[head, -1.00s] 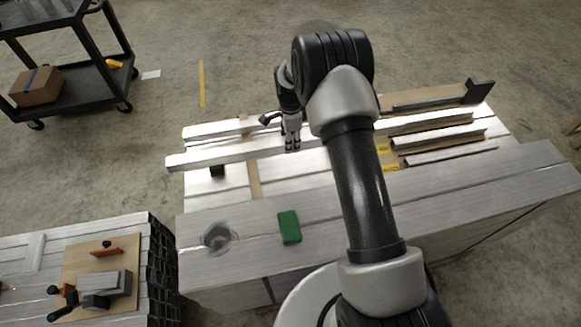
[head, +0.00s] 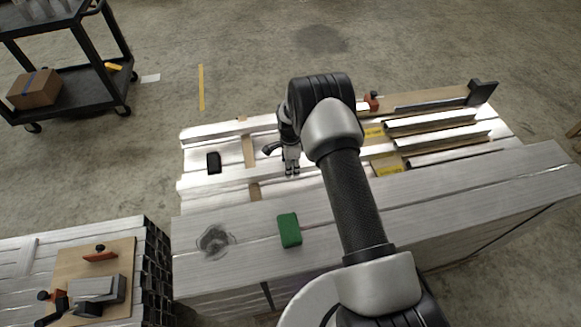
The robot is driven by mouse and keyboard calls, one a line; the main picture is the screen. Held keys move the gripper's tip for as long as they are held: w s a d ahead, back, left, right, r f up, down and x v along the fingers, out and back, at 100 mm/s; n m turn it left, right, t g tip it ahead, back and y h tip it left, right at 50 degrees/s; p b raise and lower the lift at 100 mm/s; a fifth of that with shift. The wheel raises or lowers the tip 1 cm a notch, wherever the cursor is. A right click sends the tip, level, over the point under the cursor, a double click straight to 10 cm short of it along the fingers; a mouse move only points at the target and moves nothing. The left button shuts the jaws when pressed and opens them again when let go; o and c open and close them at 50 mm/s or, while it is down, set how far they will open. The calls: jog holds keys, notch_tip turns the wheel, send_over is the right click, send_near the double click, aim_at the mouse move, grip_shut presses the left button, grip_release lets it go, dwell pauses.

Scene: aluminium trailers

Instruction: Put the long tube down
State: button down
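The long tube (head: 225,183) is a pale aluminium length running left to right across the bench, and its left end reaches the bench's left edge. My gripper (head: 292,173) points down at it, and its fingers look shut on the tube. The tube lies low, close to the bench top, but I cannot tell whether it touches. My arm hides its right part.
A black block (head: 214,162) and wooden strips (head: 249,152) lie behind the tube. A green block (head: 289,230) sits on the near ledge. Several short profiles (head: 432,139) and yellow labels (head: 389,170) lie at right. A black cart (head: 75,84) stands at far left.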

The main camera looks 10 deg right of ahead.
jog(key=shift+w+f+b, duration=0.1)
jog(key=shift+f+b, duration=0.45)
jog(key=shift+b, duration=0.1)
jog(key=c, duration=1.1)
grip_release()
